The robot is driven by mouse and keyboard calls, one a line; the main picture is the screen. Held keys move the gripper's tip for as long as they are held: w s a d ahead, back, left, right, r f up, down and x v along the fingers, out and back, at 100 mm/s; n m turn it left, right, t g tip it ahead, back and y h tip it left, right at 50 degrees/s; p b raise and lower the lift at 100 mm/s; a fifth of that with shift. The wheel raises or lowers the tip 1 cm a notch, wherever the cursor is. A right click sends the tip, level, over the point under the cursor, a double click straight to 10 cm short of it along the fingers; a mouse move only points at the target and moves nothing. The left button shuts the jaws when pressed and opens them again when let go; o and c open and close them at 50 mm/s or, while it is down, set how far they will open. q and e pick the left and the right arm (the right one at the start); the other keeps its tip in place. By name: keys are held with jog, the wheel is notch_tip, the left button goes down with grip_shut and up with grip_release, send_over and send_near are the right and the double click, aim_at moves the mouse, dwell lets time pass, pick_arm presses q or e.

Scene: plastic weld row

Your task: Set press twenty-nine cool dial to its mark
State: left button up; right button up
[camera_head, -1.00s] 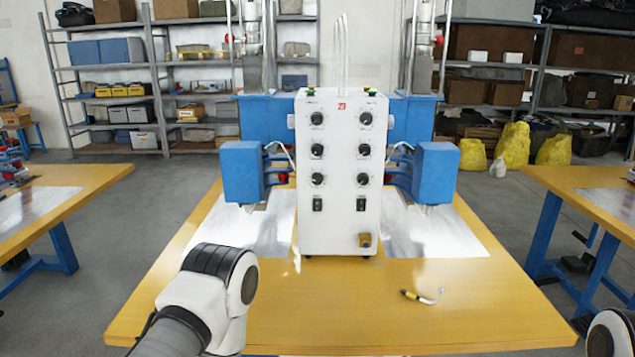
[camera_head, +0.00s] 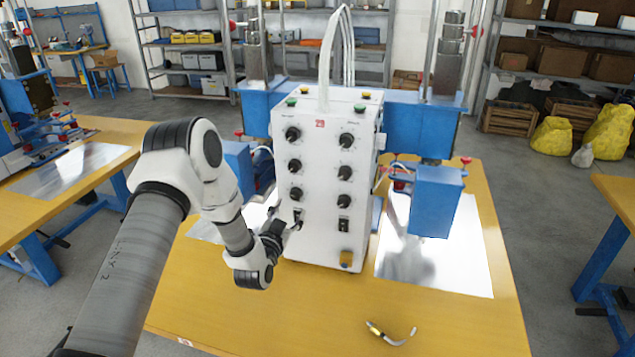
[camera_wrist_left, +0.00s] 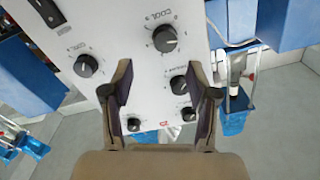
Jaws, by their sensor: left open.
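The white press control box (camera_head: 319,235) stands on the yellow table with two columns of black dials on its front. The cool dial (camera_wrist_left: 165,38), a black knob with a "COOL" label beside it, shows upside down in the left wrist view. It appears to be the lowest dial of the left column (camera_head: 296,194) in the head view. My left gripper (camera_head: 284,230) is close to the lower left of the front, near a black switch. In the wrist view the left gripper (camera_wrist_left: 167,80) is open and empty, with the cool dial beyond its fingertips. I cannot read its setting.
Blue press units (camera_head: 436,200) flank the box over shiny metal plates (camera_head: 455,260). A small yellow and white cabled piece (camera_head: 388,333) lies on the table (camera_head: 270,325) at the front right. The table's front is otherwise clear.

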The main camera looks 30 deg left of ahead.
aim_at(296, 196)
pick_arm(q)
jog(key=w, duration=0.1)
jog(key=w+a+p, duration=0.1)
jog(key=w+a, duration=0.1)
jog(key=shift+w+a+r, duration=0.1)
jog(key=shift+w+r, duration=0.05)
jog(key=shift+r, duration=0.1)
jog(key=w, duration=0.1)
jog(key=w+p, duration=0.1)
jog(key=shift+w+f, duration=0.3)
jog(key=shift+w, duration=0.3)
jog(key=shift+s, duration=0.2)
jog(key=shift+s+a, duration=0.1)
jog(key=shift+s, duration=0.05)
jog(key=c, duration=1.1)
jog(key=shift+r, duration=0.1)
grip_shut()
pick_arm(e)
jog(key=shift+s+a+r, duration=0.15)
jog(key=shift+s+r, duration=0.05)
jog(key=shift+r, duration=0.4)
jog(key=shift+s+a+r, duration=0.15)
jog(key=shift+s+r, duration=0.05)
jog(key=shift+r, duration=0.4)
